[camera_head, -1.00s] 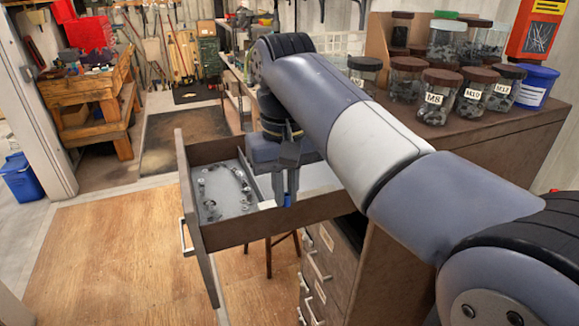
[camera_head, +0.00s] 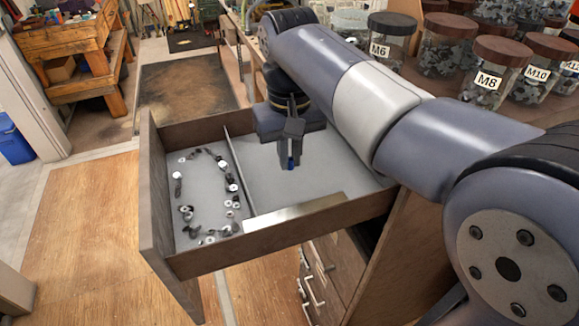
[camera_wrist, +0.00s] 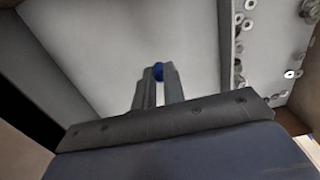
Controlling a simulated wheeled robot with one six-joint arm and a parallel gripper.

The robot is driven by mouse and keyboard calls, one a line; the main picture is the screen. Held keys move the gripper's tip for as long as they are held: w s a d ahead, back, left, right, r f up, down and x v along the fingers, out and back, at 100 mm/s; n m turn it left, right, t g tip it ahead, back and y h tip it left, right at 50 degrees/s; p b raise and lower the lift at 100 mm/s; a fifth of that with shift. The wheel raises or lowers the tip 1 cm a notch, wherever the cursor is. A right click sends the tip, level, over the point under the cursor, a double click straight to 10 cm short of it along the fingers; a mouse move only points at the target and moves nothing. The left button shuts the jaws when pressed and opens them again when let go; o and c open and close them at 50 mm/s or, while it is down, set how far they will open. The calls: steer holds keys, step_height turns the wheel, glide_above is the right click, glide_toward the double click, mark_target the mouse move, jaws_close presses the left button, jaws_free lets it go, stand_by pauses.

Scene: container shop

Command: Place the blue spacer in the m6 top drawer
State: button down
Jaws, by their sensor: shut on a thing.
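The open top drawer (camera_head: 285,232) has a thin divider. Its left compartment holds a scatter of washers and nuts, and its larger right compartment looks bare apart from a pale metal strip (camera_head: 294,212) by the front wall. My gripper (camera_head: 290,163) points down over the right compartment, and it also shows in the wrist view (camera_wrist: 159,78). It is shut on the blue spacer (camera_wrist: 158,70), a small blue piece between the fingertips, also just visible in the head view (camera_head: 290,163). Its exact height above the drawer floor is hard to tell.
Jars labelled M6 (camera_head: 390,42), M8 (camera_head: 490,72) and M10 (camera_head: 538,66) stand on the cabinet top at the right. Closed drawers with handles lie below the open one. A wooden workbench (camera_head: 65,38) stands far left. The floor left of the drawer is clear.

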mark_target(290, 183)
steer(key=shift+f, duration=2.05)
steer(key=shift+f, duration=0.1)
steer(key=c, duration=1.5)
jaws_free()
step_height(290, 183, up, 12)
